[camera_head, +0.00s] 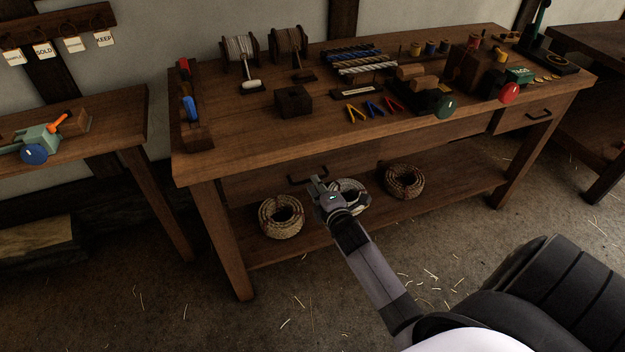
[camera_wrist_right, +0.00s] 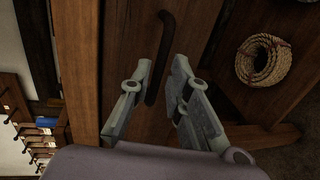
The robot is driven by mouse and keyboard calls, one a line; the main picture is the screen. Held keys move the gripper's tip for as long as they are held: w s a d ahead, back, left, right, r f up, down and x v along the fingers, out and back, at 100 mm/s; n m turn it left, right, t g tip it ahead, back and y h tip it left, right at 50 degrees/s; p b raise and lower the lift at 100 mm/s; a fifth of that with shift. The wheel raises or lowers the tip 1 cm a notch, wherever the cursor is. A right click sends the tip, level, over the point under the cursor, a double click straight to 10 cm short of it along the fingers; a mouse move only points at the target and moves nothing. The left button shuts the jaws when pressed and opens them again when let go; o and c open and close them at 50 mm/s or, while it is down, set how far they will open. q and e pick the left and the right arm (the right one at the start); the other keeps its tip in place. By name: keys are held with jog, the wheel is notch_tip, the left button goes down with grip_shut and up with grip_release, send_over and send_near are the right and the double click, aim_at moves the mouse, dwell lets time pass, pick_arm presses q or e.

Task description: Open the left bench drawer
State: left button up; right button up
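The bench's left drawer (camera_head: 258,186) is a dark wood front under the bench top, and it looks flush with the bench. Its dark bar handle (camera_head: 296,180) is partly behind my right gripper (camera_head: 316,184). In the right wrist view, the handle (camera_wrist_right: 165,38) runs lengthwise on the drawer front (camera_wrist_right: 125,30). There my right gripper (camera_wrist_right: 160,72) is open, with one finger on each side of the handle's lower part. I cannot tell whether either finger touches it. My left gripper is in neither view.
The bench top (camera_head: 235,130) carries spools, coloured tools and wooden blocks. Rope coils (camera_head: 281,216) lie on the lower shelf (camera_head: 385,219), below the drawer. Another drawer handle (camera_head: 540,115) is at the bench's right end. A side table (camera_head: 112,125) stands at left. The floor in front is clear apart from straw.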

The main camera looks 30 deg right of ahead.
jog(key=shift+x, duration=1.9)
jog(key=shift+c, duration=0.5)
grip_shut()
